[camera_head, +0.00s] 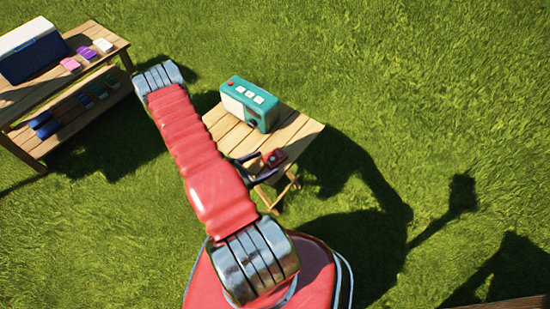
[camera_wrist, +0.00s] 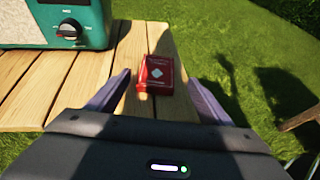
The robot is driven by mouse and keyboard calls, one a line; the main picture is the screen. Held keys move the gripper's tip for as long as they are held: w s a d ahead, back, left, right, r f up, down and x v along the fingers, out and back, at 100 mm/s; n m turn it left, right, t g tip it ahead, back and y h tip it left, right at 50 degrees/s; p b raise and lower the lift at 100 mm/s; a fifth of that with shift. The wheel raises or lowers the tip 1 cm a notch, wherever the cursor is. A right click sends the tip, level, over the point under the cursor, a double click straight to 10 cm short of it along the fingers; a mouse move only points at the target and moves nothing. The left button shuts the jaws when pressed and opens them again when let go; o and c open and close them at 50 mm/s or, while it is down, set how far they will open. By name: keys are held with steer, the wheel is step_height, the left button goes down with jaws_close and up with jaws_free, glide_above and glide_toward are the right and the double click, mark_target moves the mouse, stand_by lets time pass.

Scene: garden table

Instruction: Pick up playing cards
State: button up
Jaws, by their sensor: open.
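The playing cards are a small red box with a white diamond on its face (camera_wrist: 156,75). They lie on the wooden garden table (camera_wrist: 100,72) near its right edge. In the head view the red box (camera_head: 274,158) shows just beyond my arm. My gripper (camera_wrist: 160,88) is open, with one dark purple finger on each side of the box in the wrist view. The box sits between the fingertips, toward their far end. In the head view my arm hides part of the gripper.
A teal radio (camera_head: 250,103) stands on the same table, behind and left of the cards. A wooden shelf bench (camera_head: 40,95) at the upper left holds a blue and white cooler (camera_head: 32,52) and several small coloured items. Grass surrounds the table.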

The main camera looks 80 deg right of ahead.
mark_target(274, 158)
steer(key=shift+x, duration=2.55)
steer(key=shift+w+d, duration=0.15)
steer(key=shift+c, duration=0.2)
steer(key=c, duration=1.1)
